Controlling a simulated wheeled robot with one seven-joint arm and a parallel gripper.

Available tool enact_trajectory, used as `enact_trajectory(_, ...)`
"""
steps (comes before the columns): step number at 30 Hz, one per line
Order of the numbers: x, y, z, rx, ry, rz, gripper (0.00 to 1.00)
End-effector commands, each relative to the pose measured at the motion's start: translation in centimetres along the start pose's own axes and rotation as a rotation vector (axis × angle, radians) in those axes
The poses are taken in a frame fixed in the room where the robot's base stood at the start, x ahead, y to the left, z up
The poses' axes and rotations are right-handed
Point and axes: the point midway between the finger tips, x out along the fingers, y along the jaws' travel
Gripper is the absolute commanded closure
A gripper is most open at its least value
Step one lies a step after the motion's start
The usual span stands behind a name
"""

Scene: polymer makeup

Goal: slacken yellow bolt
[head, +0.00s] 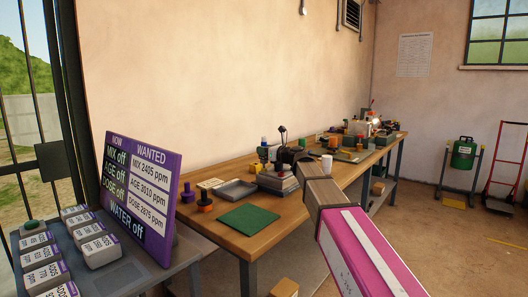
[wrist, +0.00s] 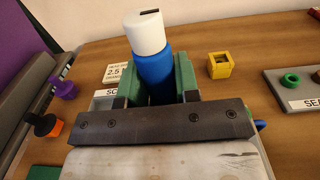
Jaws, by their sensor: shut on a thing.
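My gripper (wrist: 158,85) is shut on a blue cylinder (wrist: 154,72) with a white top that has a dark slot. Green jaw pads press on both sides of the cylinder, and its lower part is hidden behind the dark bar of my gripper. A small yellow block (wrist: 219,66) with a dark square recess stands on the wooden table to the right of the held cylinder, apart from it. No bolt is clearly made out; whether the yellow block holds it I cannot tell. In the head view the white top (head: 327,161) shows just beyond my arm's end.
The workbench (head: 225,236) carries a green mat (head: 248,218), a grey tray (head: 236,189) and dense small items farther back. Purple (wrist: 64,89) and black-orange (wrist: 44,125) knobs stand at left. A grey plate (wrist: 291,92) with a green ring lies at right. A purple sign (head: 155,190) stands nearby.

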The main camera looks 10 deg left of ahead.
Motion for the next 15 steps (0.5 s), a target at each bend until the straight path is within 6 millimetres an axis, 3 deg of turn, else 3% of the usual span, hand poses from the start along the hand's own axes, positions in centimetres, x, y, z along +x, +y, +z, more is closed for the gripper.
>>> enact_trajectory(15,0.22,-0.3,0.02,0.0,0.0,0.106,1.0)
